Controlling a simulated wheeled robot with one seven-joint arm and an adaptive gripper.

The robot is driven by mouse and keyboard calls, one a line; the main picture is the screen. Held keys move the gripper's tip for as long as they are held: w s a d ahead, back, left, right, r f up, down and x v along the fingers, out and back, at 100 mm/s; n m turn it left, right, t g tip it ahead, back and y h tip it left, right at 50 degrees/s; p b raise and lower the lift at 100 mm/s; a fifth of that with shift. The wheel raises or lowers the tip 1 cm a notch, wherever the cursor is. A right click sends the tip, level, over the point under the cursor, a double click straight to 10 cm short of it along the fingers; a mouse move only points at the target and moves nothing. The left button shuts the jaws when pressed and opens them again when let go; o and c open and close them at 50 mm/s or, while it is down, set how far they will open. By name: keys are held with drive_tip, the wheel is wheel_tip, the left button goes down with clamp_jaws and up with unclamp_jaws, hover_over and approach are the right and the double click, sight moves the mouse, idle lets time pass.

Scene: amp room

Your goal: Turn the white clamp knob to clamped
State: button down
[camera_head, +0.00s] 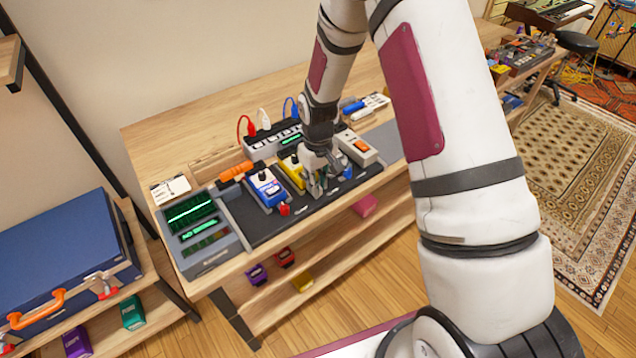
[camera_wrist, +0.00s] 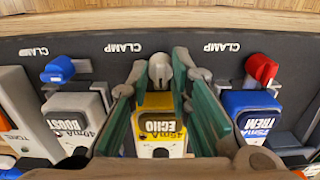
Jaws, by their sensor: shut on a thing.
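The white clamp knob (camera_wrist: 160,68) shows in the middle of the wrist view, at the end of the yellow ECHO pedal (camera_wrist: 158,128), below an upside-down CLAMP label. My gripper (camera_wrist: 159,66) reaches over the pedal with its green-padded fingers on either side of the knob, shut on it. The knob's turned position is hard to read between the fingers. In the head view my gripper (camera_head: 316,187) is down at the front of the pedal board (camera_head: 318,207); the white knob is hidden there, and part of the yellow pedal (camera_head: 291,168) shows.
A red knob (camera_wrist: 262,68) by the blue TREM pedal (camera_wrist: 250,103) and a blue knob (camera_wrist: 58,70) by the white BOOST pedal (camera_wrist: 75,110) flank the fingers. A screen unit (camera_head: 207,245) and a power strip (camera_head: 262,145) with cables stand around the board.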

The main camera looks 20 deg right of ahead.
drive_tip(key=c, duration=1.7)
unclamp_jaws()
drive_tip(key=shift+s+a, duration=0.1)
drive_tip(key=shift+a, duration=0.05)
wheel_tip(320, 180, up, 12)
